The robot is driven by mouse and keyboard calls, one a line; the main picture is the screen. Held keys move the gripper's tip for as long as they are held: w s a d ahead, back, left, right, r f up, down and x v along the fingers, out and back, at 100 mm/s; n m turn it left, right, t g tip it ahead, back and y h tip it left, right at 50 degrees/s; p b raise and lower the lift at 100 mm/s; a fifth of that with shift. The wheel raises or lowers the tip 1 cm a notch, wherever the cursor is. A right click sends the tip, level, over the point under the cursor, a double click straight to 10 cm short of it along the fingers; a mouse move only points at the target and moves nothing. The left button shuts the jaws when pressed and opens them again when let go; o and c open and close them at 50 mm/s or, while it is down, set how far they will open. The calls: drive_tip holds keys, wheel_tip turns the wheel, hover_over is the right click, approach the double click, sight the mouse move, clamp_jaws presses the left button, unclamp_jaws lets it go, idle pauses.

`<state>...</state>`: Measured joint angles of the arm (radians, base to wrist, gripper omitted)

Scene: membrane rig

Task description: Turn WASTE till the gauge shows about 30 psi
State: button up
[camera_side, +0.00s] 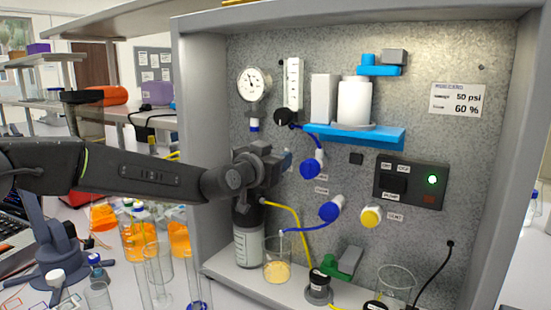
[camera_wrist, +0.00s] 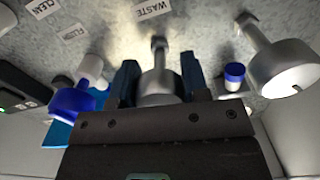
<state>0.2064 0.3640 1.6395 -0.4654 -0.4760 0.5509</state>
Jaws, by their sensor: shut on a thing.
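The WASTE valve knob (camera_wrist: 158,85) is a grey, rounded handle under the WASTE label (camera_wrist: 152,9) in the wrist view. My gripper (camera_wrist: 159,82) has its dark blue fingers on both sides of it and is shut on it. In the side view my gripper (camera_side: 280,165) reaches the panel from the left and hides the WASTE knob. The round white-faced gauge (camera_side: 253,84) is on the panel above my gripper. Its needle is too small to read for certain.
Blue valves (camera_side: 312,167) and (camera_side: 330,210) and a yellow valve (camera_side: 371,216) are to the right of my gripper. A blue shelf (camera_side: 360,135) holds white containers. A card (camera_side: 458,99) reads 50 psi and 60 %. A beaker (camera_side: 277,270) stands below.

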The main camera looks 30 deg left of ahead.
drive_tip(key=n, duration=0.3)
drive_tip(key=shift+n, duration=2.2)
drive_tip(key=o, duration=0.9)
drive_tip(key=shift+o, duration=0.2)
